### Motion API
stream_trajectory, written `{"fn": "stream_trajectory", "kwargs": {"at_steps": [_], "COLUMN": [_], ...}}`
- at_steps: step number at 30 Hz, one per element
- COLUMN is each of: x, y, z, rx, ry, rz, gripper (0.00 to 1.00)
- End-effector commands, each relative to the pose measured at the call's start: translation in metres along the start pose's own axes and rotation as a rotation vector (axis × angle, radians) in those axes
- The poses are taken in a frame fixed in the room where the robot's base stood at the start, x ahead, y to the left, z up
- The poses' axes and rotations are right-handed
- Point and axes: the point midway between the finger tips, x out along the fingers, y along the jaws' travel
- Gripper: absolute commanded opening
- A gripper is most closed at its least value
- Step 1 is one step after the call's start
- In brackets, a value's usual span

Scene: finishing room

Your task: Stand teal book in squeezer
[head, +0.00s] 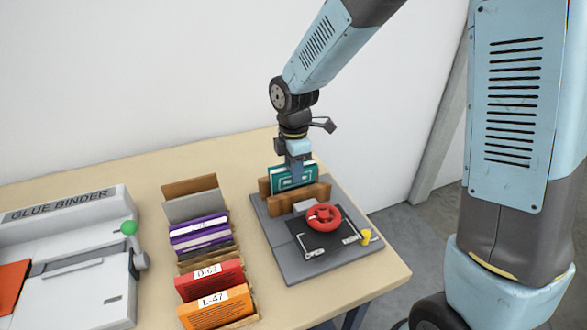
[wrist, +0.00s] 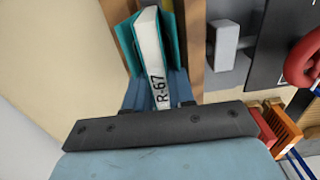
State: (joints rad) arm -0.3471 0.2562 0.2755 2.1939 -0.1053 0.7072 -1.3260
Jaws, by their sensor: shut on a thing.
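The teal book (head: 290,178) stands upright between the two wooden jaws of the squeezer (head: 277,258) in the head view. Its white spine label reading R-67 (wrist: 159,88) faces the wrist camera. My gripper (head: 295,172) is above the squeezer, shut on the upper part of the teal book. The front wooden jaw (head: 297,198) hides the book's lower part, so I cannot tell whether it touches the squeezer's base. The squeezer has a red handwheel (head: 324,217) on its front side.
A wooden rack left of the squeezer holds purple books (head: 199,231), a red book (head: 209,280) and an orange book (head: 217,307). A glue binder (head: 75,215) stands at the far left. The bare table (head: 150,185) shows behind the rack.

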Motion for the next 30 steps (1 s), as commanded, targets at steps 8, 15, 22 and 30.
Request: {"fn": "stream_trajectory", "kwargs": {"at_steps": [8, 15, 22, 30], "x": [0.004, 0.007, 0.007, -0.003], "y": [0.000, 0.000, 0.000, 0.001], "z": [0.000, 0.000, 0.001, 0.001], "rx": [0.001, 0.001, 0.001, 0.001], "ry": [0.000, 0.000, 0.000, 0.000], "rz": [0.000, 0.001, 0.000, 0.001], "gripper": [0.00, 0.28, 0.34, 0.34]}}
